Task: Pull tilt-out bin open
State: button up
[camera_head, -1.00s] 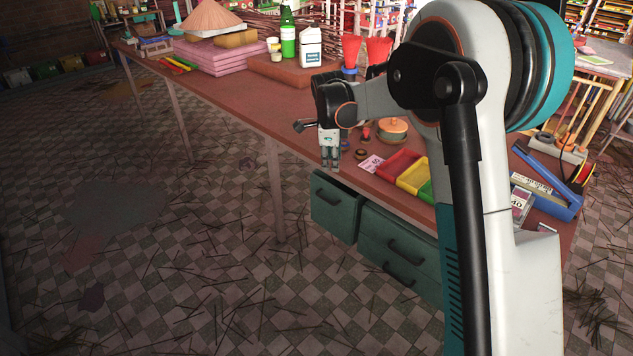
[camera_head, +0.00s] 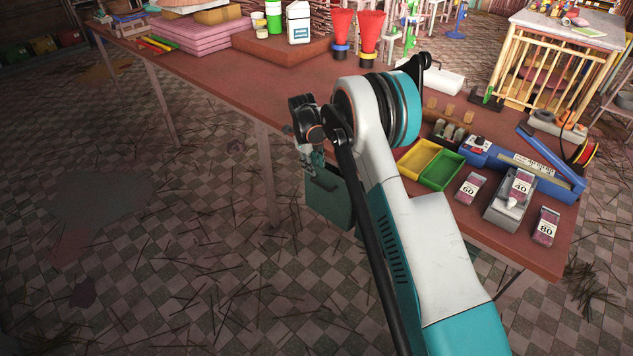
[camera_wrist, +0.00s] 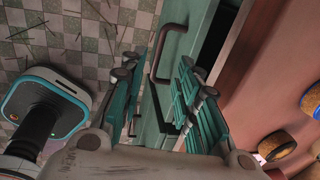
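The bin (camera_head: 328,205) is a dark teal box under the front edge of the table, left of my arm. Its front panel and dark bar handle (camera_wrist: 163,50) show in the wrist view. My gripper (camera_head: 314,166) is at the upper part of the bin front, below the table edge. In the wrist view my gripper (camera_wrist: 158,100) has its two teal fingers spread apart, with the panel visible between them. The handle shows ahead, in line with the gap; I see no finger closed on it. My arm hides the right side of the bin.
The red-brown tabletop (camera_head: 225,85) overhangs just above the bin. A yellow tray (camera_head: 416,157) and a green tray (camera_head: 440,170) stand on it right of my arm. A table leg (camera_head: 266,172) stands left of the bin. The tiled floor (camera_head: 150,260) in front is mostly open, with scattered sticks.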

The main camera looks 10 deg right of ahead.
aim_at(317, 183)
jog(key=f, duration=0.3)
jog(key=d+f+b, duration=0.1)
jog(key=f, duration=0.1)
jog(key=w+f+b, duration=0.1)
jog(key=f, duration=0.2)
jog(key=shift+d+f, duration=0.15)
jog(key=shift+f, duration=0.2)
jog(key=shift+c, duration=0.4)
grip_shut()
